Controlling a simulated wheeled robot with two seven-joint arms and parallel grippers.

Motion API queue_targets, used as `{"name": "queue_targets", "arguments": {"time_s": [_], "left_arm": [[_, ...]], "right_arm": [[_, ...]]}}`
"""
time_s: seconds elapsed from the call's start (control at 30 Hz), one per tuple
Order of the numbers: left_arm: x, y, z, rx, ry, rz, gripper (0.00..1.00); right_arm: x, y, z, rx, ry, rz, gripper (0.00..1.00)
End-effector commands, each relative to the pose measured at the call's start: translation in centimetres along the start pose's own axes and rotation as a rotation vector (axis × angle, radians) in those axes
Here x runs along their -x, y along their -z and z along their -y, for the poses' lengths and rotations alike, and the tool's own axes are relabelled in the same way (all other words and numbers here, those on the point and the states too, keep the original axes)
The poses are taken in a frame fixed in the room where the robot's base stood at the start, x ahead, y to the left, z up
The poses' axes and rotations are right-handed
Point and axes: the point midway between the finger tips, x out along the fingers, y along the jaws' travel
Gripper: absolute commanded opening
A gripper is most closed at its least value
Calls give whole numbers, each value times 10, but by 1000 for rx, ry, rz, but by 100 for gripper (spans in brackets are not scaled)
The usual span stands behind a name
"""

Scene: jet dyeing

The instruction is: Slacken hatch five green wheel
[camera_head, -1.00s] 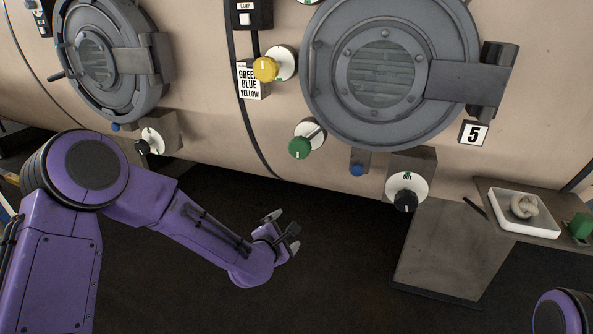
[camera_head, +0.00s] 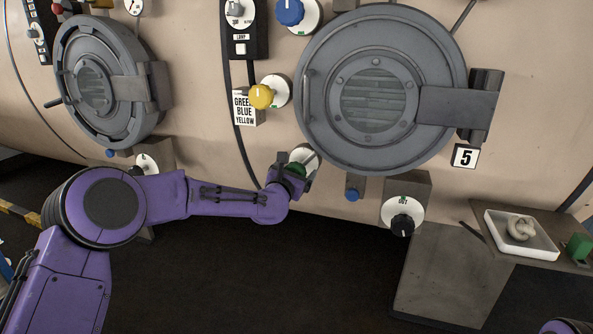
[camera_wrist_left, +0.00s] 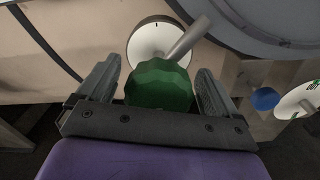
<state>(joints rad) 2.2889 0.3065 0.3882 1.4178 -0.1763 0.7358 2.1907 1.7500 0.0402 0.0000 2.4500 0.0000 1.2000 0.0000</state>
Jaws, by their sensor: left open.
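The green wheel (camera_head: 297,167) sits on a white round dial below and left of the round hatch marked 5 (camera_head: 380,92). My left gripper (camera_head: 288,172) is at the green wheel and partly hides it in the head view. In the left wrist view the faceted green wheel (camera_wrist_left: 160,86) lies between the two open fingers of the left gripper (camera_wrist_left: 157,88), with a small gap on each side. A metal rod crosses the white dial (camera_wrist_left: 154,42) behind it. My right gripper is out of view; only a bit of purple arm shows at the lower right.
A yellow knob (camera_head: 262,96) and a GREEN BLUE YELLOW label (camera_head: 244,108) are up and left of the wheel. A blue knob (camera_head: 290,12) is above. A black knob (camera_head: 402,225) and small blue button (camera_head: 352,194) are to the right. Open dark floor lies below.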

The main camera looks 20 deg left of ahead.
Motion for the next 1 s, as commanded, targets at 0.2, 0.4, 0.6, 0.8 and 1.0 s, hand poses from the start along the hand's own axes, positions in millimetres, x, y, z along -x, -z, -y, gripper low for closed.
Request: {"name": "queue_targets", "arguments": {"time_s": [0.2, 0.4, 0.6, 0.8, 1.0], "left_arm": [[0, 0, 0, 0, 0, -1, 84], [0, 0, 0, 0, 0, -1, 42], [0, 0, 0, -15, 0, -1, 42], [0, 1, 0, -92, 0, -1, 42], [0, 1, 1, -241, 0, -1, 42]], "right_arm": [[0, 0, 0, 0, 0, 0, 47], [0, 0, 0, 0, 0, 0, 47], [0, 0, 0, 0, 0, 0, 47], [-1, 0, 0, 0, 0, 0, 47], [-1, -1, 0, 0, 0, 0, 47]]}}
